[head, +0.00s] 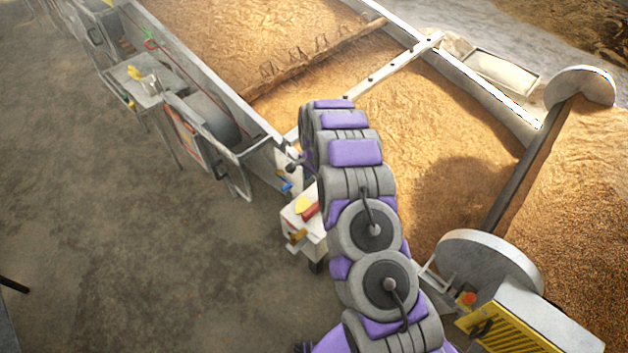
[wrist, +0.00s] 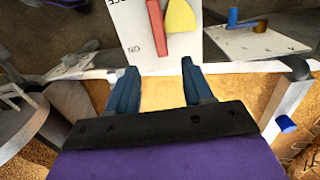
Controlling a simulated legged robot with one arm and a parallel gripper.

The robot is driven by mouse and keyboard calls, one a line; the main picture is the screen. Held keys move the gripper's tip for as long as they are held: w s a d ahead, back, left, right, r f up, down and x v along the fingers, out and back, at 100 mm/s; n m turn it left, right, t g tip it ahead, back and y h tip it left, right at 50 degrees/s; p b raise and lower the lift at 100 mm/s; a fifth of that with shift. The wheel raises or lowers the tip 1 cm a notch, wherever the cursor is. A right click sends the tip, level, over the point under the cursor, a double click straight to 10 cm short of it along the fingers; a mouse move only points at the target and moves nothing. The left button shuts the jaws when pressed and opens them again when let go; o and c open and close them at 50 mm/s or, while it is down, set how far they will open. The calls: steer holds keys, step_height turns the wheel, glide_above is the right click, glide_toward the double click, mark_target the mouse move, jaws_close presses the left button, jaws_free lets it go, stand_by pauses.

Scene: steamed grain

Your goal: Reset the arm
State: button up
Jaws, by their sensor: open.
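My arm (head: 350,200), grey with purple panels, rises from the bottom of the head view and bends over the corner of a grain bed. My gripper (wrist: 159,68) shows in the wrist view with its two blue fingers apart and nothing between them. In the head view it is hidden behind the arm. Beyond the fingertips, in the wrist view, is a white panel with a red lever (wrist: 157,30) and a yellow piece (wrist: 180,16). I cannot tell whether the fingers touch the panel.
The white box (head: 311,234) with red and yellow parts stands beside my arm. Grain (head: 420,120) fills the framed beds. A yellow-striped machine (head: 520,325) is at lower right. Metal troughs with side tables (head: 140,82) line the upper left.

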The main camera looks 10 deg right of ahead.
stand_by(0.4)
steer(key=s+d+r+n+g+b, duration=0.1)
steer(key=s+r+n, duration=0.2)
steer(key=s+r, duration=0.75)
steer(key=s+r+n, duration=0.3)
steer(key=s+r, duration=0.5)
steer(key=r, duration=0.6)
steer(key=s+d+r+n, duration=0.2)
steer(key=s+r, duration=0.1)
steer(key=s, duration=1.2)
steer(key=s+d+r+n+b, duration=0.1)
steer(key=s+d+r+n, duration=0.1)
steer(key=s, duration=1.2)
steer(key=shift+s+d+r+g+b, duration=0.3)
steer(key=shift+s+d+r+g, duration=0.1)
steer(key=shift+d+r, duration=0.2)
steer(key=shift+c, duration=0.2)
